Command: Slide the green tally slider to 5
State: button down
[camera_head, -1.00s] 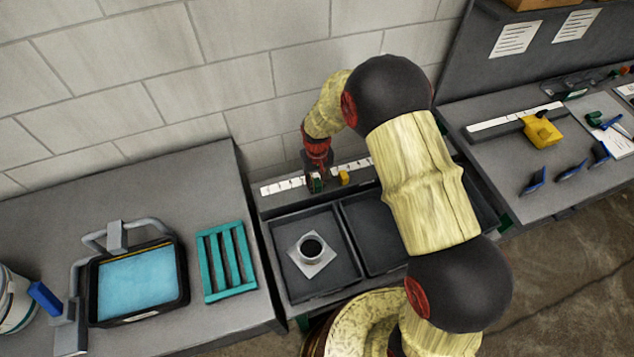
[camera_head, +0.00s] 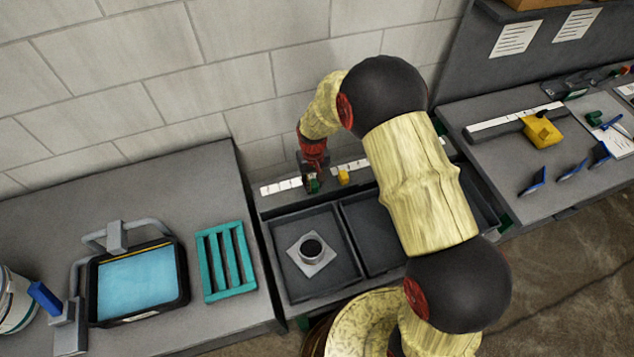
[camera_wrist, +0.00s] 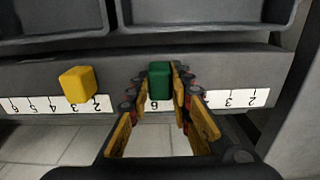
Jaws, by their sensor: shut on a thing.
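The green tally slider (camera_wrist: 160,80) is between my gripper's fingers (camera_wrist: 159,88) in the wrist view, and they are shut on it. Its white number strip (camera_wrist: 240,98) shows upside down, with 2 and 3 bare at right. A digit that looks like 6 shows by the green slider; the marks between are hidden by a finger. In the head view my gripper (camera_head: 313,177) is at the ledge along the wall, with the green slider (camera_head: 313,187) partly hidden by it.
A yellow slider (camera_wrist: 78,84) sits near 3 on the neighbouring strip (camera_wrist: 35,105), left of my gripper in the wrist view. Dark trays (camera_head: 283,224) lie in front of the ledge, one holding a metal collar fitting (camera_head: 312,252). A bench with a teal rack (camera_head: 228,262) stands left.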

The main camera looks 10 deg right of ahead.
aim_at(305, 192)
jog(key=a, duration=0.3)
jog(key=shift+s, duration=0.3)
jog(key=shift+d, duration=0.1)
jog(key=c, duration=1.6)
grip_release()
notch_tip(305, 192, up, 12)
